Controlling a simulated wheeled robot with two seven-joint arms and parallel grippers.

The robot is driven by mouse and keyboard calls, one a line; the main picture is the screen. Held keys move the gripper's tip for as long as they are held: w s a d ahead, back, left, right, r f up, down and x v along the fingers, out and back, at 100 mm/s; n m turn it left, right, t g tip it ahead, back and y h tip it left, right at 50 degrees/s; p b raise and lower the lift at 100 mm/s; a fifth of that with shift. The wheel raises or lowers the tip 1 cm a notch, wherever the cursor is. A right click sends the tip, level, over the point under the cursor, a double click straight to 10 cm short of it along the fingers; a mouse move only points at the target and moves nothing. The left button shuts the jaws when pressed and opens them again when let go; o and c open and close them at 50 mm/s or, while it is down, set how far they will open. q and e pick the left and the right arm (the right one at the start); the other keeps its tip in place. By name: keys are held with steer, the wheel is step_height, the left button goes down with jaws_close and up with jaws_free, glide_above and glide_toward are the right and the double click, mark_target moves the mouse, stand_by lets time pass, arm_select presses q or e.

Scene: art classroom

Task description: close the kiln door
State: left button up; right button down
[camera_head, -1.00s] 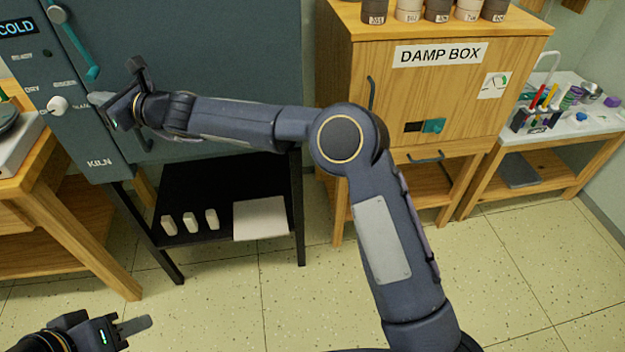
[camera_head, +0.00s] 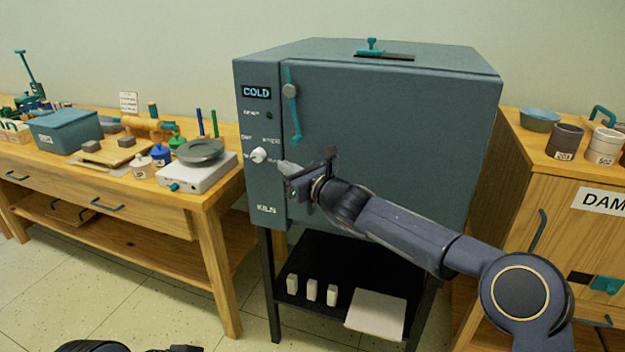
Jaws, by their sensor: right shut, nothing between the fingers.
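The kiln (camera_head: 262,110) is a blue-grey box on a black stand, with a COLD display on its left control panel. Its door (camera_head: 400,130) lies flush across the front and looks shut. A teal latch handle (camera_head: 293,105) hangs down near the door's left edge. A white knob (camera_head: 259,155) sits lower on the panel. My right gripper (camera_head: 286,170) is shut and empty, just right of the knob, in front of the door's lower left edge; I cannot tell if it touches. Part of my left arm (camera_head: 125,347) shows at the bottom edge; its fingers are not clear.
A wooden workbench (camera_head: 205,215) with a wheel, jars and a teal bin stands left of the kiln. The damp box (camera_head: 560,215) stands to the right. White blocks (camera_head: 311,290) and a pale slab (camera_head: 376,313) lie on the shelf under the kiln. Floor is free at lower left.

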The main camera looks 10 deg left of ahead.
steer(key=s+a+b, duration=0.1)
steer(key=s+b, duration=0.9)
steer(key=s+d+r+n, duration=0.1)
steer(key=s+d+n, duration=0.3)
steer(key=d+n, duration=0.45)
steer(key=s+d+r+n, duration=0.1)
steer(key=s+d+n, duration=0.4)
steer(key=d, duration=0.7)
steer(key=s+d+f+n+g+h, duration=0.4)
steer(key=s+d+f+n+h, duration=0.65)
steer(key=s+d+f, duration=1.4)
step_height(320, 180, up, 26)
steer(key=w+p, duration=0.1)
steer(key=p, duration=2.5)
steer(key=shift+w+a+f+m+h+p, duration=0.25)
steer(key=shift+a+m+h+p, duration=0.1)
steer(key=shift+a+m+p, duration=0.1)
